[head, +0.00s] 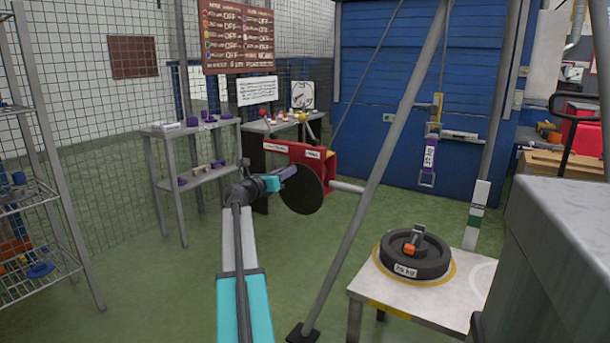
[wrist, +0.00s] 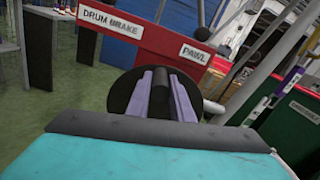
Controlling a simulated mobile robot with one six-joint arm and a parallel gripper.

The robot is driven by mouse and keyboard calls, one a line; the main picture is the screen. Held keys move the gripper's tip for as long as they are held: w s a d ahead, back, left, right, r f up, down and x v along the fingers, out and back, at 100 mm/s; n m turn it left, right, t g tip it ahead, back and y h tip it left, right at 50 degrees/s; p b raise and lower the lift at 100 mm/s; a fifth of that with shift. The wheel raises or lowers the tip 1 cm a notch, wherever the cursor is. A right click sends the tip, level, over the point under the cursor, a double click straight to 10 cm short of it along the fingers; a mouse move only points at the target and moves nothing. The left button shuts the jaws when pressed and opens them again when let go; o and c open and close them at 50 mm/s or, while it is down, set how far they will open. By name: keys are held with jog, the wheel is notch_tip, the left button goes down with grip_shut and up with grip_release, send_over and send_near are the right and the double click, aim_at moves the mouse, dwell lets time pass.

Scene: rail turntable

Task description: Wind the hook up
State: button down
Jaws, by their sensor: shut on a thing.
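The hook (head: 427,180) hangs below a purple labelled block on a line in front of the blue door, well above the dark round weight (head: 430,262) and apart from it. The red winch (head: 328,172) stands left of the slanting pole. In the wrist view, its red side (wrist: 110,42) carries the labels DRUM BRAKE and PAWL. A black disc (head: 306,196) sits on its near side, also visible in the wrist view (wrist: 119,96). My gripper (head: 289,172) is at this disc, its lavender fingers (wrist: 168,85) shut on the crank handle, which is mostly hidden between them.
The weight rests on a pale table (head: 440,308) at right, with an orange part on top. Slanting grey poles (head: 372,190) stand between winch and table. A grey shelf (head: 205,172) with purple parts is at left. A large grey block (head: 560,240) fills the right edge.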

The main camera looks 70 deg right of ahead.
jog(key=shift+s, duration=0.3)
jog(key=shift+s+a+m+b, duration=0.2)
jog(key=shift+s+m+b, duration=0.4)
jog(key=shift+m+b, duration=0.2)
jog(key=c, duration=1.4)
grip_release()
jog(key=shift+r, duration=0.15)
jog(key=shift+o, duration=0.2)
jog(key=shift+w, duration=0.15)
jog(key=shift+w+a, duration=0.1)
jog(key=shift+a, duration=0.05)
jog(key=p+v, duration=0.2)
jog(key=v, duration=0.5)
jog(key=shift+a, duration=0.3)
